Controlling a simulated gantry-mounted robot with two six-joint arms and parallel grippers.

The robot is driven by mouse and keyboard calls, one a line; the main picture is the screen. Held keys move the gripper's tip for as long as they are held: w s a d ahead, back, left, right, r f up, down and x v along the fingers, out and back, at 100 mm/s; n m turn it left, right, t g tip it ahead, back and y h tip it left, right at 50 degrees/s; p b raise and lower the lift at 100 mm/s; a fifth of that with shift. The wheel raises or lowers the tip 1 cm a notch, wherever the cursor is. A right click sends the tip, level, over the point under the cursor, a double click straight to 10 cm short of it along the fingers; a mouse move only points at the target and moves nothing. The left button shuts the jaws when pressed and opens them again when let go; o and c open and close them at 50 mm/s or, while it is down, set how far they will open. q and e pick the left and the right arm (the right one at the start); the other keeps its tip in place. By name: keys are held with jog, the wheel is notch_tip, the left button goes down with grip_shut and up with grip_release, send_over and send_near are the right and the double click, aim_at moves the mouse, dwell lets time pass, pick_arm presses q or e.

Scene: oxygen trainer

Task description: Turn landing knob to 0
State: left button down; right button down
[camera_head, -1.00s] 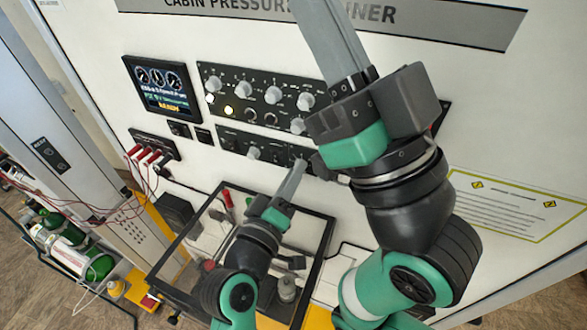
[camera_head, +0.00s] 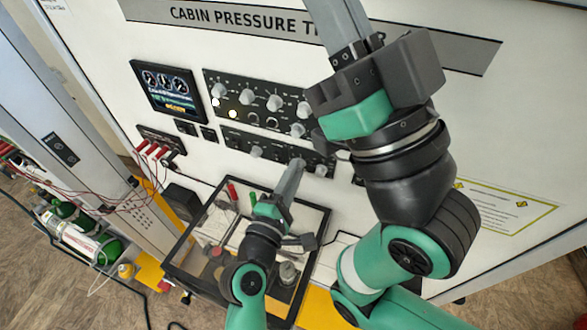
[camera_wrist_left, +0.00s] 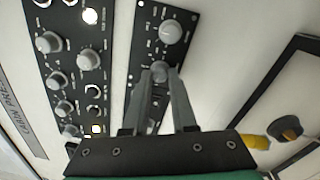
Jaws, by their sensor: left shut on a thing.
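My left gripper (camera_head: 296,166) is at the lower knob panel (camera_head: 232,139) on the trainer's front. In the left wrist view its two fingers (camera_wrist_left: 161,80) are closed around a small grey knob (camera_wrist_left: 160,69). The knob's pointer and label are too small or hidden to read. In the head view my fingers hide this knob. Another grey knob (camera_wrist_left: 172,32) is beside it on the same panel. My right gripper (camera_head: 345,18) is high in front of the trainer, with its fingertips cut off at the top edge.
The upper panel (camera_head: 240,98) holds several grey knobs and a lit lamp. A screen (camera_head: 166,90) is to its left, above red plugs (camera_head: 155,150). A black-framed tray (camera_head: 325,225) sits below. My right arm covers the panels' right ends.

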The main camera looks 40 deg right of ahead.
pick_arm(q)
jog(key=shift+n, duration=1.4)
jog(key=c, duration=0.7)
grip_release()
jog(key=v, duration=1.1)
jog(key=shift+s+a+b, duration=0.15)
jog(key=shift+a+b, duration=0.1)
jog(key=shift+b, duration=0.05)
